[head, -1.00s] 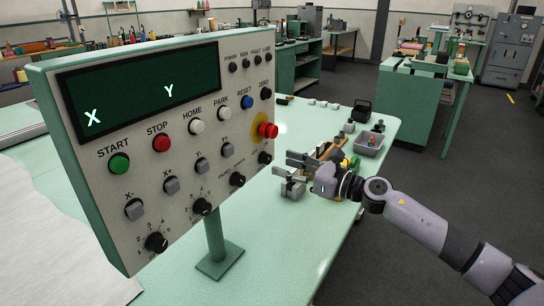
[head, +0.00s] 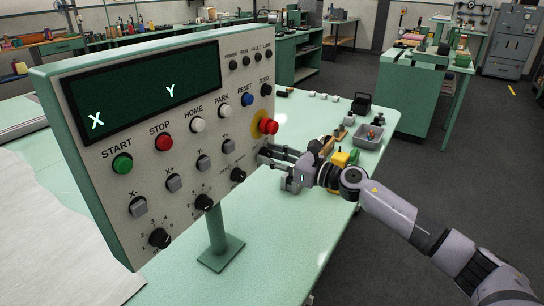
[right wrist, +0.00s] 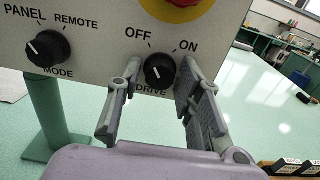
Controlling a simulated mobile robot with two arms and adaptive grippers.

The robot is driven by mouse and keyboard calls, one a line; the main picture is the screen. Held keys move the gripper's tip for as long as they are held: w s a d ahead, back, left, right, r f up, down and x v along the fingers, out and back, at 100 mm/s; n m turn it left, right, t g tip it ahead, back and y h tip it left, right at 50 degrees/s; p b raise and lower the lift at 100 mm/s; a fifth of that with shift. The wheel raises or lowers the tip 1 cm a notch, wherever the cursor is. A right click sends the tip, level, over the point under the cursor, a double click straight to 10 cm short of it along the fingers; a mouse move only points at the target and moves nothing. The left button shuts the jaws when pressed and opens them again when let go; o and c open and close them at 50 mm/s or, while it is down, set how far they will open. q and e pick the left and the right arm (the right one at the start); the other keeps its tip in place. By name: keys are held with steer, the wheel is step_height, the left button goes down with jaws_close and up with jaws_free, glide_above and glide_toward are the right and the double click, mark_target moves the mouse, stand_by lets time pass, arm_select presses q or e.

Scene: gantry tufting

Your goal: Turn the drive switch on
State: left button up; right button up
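The drive switch (right wrist: 159,70) is a black round knob at the lower right corner of the control panel (head: 150,185), under the red emergency button. In the right wrist view its white mark points up and left, toward OFF; ON is at its upper right. My right gripper (head: 268,156) is at the panel's lower right edge, its fingers reaching toward the face. In the right wrist view the fingers are open, one on each side of the knob, with gaps showing. The fingers cover the knob in the head view. My left gripper is not in view.
The red emergency button (head: 268,127) sits just above the drive switch. The mode knob (right wrist: 48,49) is to its left. The panel stands on a post (head: 217,232) on the green table (head: 300,235). A grey bin (head: 368,137) and small parts lie behind my right gripper.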

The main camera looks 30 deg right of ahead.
jaws_close()
steer(key=shift+m, duration=0.4)
steer(key=m+p, duration=0.2)
steer(key=shift+r+m, duration=0.1)
steer(key=shift+m, duration=0.3)
steer(key=m+p, duration=0.1)
steer(key=m, duration=0.2)
steer(key=shift+m+p, duration=0.3)
steer(key=shift+p, duration=0.1)
steer(key=m+p, duration=0.2)
steer(key=m, duration=0.2)
steer(key=shift+m+p, duration=0.65)
steer(key=shift+m, duration=0.75)
